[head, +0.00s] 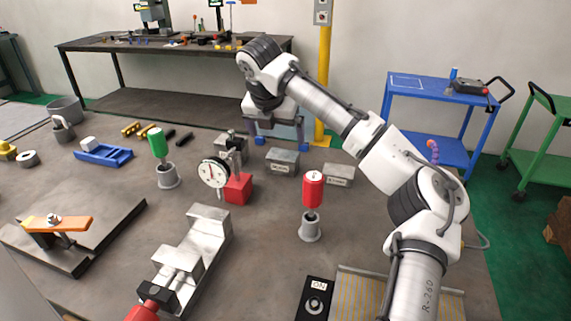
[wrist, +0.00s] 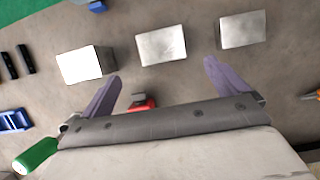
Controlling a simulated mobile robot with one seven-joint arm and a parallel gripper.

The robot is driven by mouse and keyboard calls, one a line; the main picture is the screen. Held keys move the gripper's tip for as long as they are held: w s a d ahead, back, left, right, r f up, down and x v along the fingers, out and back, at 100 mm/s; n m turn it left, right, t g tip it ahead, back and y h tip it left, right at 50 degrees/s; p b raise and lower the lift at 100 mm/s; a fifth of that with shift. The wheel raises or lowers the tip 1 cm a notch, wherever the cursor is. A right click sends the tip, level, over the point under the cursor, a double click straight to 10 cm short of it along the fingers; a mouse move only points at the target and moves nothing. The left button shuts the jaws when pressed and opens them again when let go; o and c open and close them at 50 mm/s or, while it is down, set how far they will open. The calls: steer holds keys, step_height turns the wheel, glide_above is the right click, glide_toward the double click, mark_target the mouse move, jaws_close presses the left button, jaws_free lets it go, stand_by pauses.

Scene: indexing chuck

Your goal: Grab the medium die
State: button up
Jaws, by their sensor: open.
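Three grey metal blocks stand in a row on the table. The left block (head: 230,146) looks tallest and is partly hidden by the dial gauge; it also shows in the wrist view (wrist: 84,65). The middle block (head: 282,161), between the other two in apparent size, shows in the wrist view (wrist: 161,46). The right block (head: 338,175) looks lowest and shows in the wrist view (wrist: 243,30). The front labels are too small to read. My gripper (head: 281,143) is open and empty, above and near the middle block. In the wrist view its purple fingers (wrist: 163,72) spread wider than that block.
A dial gauge (head: 213,172) on a red base (head: 238,189) stands in front of the left block. A red-handled tool (head: 312,189) and a green-handled tool (head: 157,142) stand upright in grey holders. A metal vise (head: 190,255) lies nearer.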

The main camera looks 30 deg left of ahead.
mark_target(282, 155)
steer(key=x, duration=0.5)
steer(key=shift+w+f, duration=0.15)
steer(key=shift+f, duration=0.2)
steer(key=shift+p+x, duration=0.85)
steer(key=shift+x, duration=2)
steer(key=shift+w+d+r, duration=0.1)
steer(key=shift+w+d, duration=0.05)
steer(key=c, duration=1.6)
steer(key=shift+c, duration=0.8)
steer(key=shift+r, duration=0.15)
